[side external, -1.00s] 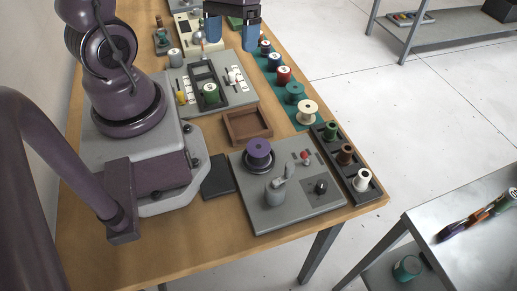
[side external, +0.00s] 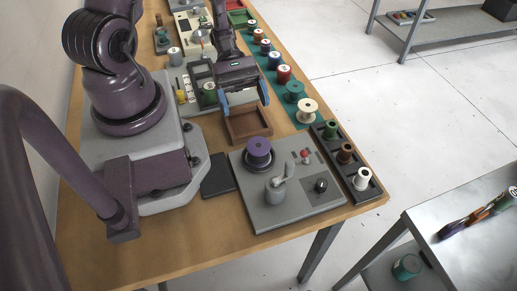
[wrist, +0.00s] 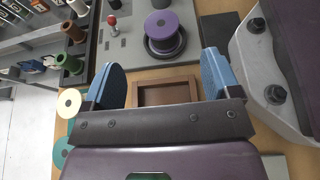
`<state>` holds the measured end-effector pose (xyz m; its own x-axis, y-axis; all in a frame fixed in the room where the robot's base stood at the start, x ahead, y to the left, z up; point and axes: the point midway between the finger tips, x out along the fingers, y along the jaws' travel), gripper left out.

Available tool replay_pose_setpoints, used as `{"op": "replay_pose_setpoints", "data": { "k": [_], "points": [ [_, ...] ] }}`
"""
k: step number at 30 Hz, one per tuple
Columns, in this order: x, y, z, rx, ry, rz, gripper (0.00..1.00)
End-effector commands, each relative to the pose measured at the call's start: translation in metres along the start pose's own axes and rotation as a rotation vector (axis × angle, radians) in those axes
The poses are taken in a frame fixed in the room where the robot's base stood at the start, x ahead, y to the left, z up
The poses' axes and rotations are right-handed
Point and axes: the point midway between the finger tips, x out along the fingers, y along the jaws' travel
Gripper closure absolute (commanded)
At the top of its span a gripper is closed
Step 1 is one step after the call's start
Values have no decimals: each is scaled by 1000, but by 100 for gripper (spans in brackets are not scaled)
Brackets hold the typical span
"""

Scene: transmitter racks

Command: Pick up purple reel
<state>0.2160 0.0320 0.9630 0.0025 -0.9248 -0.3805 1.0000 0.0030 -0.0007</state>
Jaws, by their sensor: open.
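The purple reel (side external: 258,147) stands upright on a round dark base on the grey panel (side external: 245,208) near the table's front. It also shows in the wrist view (wrist: 161,25), at the top, beyond the fingertips and roughly between them. My gripper (side external: 243,104) is open and empty, with its blue fingers spread above the brown wooden tray (side external: 267,127). In the wrist view the blue fingers (wrist: 163,72) stand on either side of that tray. The gripper is apart from the reel, farther back on the table.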

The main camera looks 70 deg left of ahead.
Motion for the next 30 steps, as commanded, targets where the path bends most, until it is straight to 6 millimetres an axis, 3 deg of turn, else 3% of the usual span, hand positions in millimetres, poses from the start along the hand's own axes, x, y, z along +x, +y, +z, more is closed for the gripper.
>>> {"op": "replay_pose_setpoints", "data": {
  "k": [3,11,19,29,30],
  "points": [
    [22,-1,0,-1,-3,-4,17],
    [42,-1,0,1,0,-4,17],
    [81,-2,-1,1,-1,-4,17],
    [88,-2,-1,2,2,-3,17],
    [88,-2,-1,2,3,-3,27]
  ]
}}
